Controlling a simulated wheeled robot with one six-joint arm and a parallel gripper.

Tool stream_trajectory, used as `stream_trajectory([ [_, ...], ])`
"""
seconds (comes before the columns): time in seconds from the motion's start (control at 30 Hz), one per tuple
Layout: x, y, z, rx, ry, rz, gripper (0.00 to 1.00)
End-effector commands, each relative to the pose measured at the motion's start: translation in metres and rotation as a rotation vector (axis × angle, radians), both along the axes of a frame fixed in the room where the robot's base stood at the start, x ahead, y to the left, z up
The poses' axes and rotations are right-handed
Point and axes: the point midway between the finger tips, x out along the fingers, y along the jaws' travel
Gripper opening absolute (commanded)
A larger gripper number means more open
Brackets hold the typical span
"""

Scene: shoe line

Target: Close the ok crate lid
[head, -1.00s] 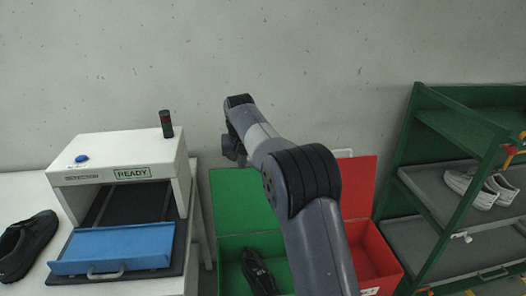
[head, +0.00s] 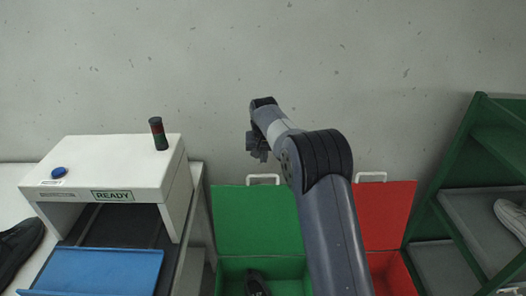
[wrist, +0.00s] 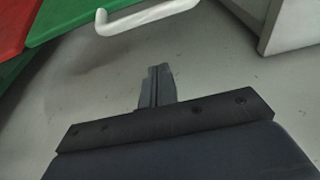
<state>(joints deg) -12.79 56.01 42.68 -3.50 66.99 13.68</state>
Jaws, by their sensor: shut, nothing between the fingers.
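The green crate (head: 238,269) stands on the floor by the wall with its green lid (head: 256,222) raised open behind it. A white handle (head: 263,178) sits on the lid's top edge. A dark shoe (head: 257,284) lies in the crate. My gripper (head: 259,153) is above the lid, near the handle in the picture. In the wrist view my gripper (wrist: 157,75) is shut and empty. The white handle (wrist: 146,17) and green lid (wrist: 75,17) show just beyond its tips, apart from them. Which crate is the ok crate is not readable here.
A red crate (head: 398,274) with its red lid (head: 388,215) open stands right of the green one. A white machine marked READY (head: 100,180) with a blue flap (head: 95,272) is at left. A green shelf rack (head: 445,200) is at right.

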Motion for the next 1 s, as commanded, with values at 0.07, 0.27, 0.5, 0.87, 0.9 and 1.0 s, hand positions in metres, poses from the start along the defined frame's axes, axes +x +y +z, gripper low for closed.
stream_trajectory([
  [0.07, 0.004, -0.001, -0.017, -0.001, 0.005, 0.000, 0.00],
  [0.27, -0.010, 0.000, -0.021, 0.000, 0.000, 0.000, 0.00],
  [0.5, -0.028, 0.000, -0.020, 0.000, 0.000, 0.000, 0.00],
  [0.87, -0.033, 0.000, -0.021, 0.000, -0.001, 0.000, 0.00],
  [0.9, -0.033, 0.000, -0.021, 0.000, -0.001, 0.000, 0.00],
  [1.0, -0.033, 0.000, -0.021, 0.000, -0.001, 0.000, 0.00],
])
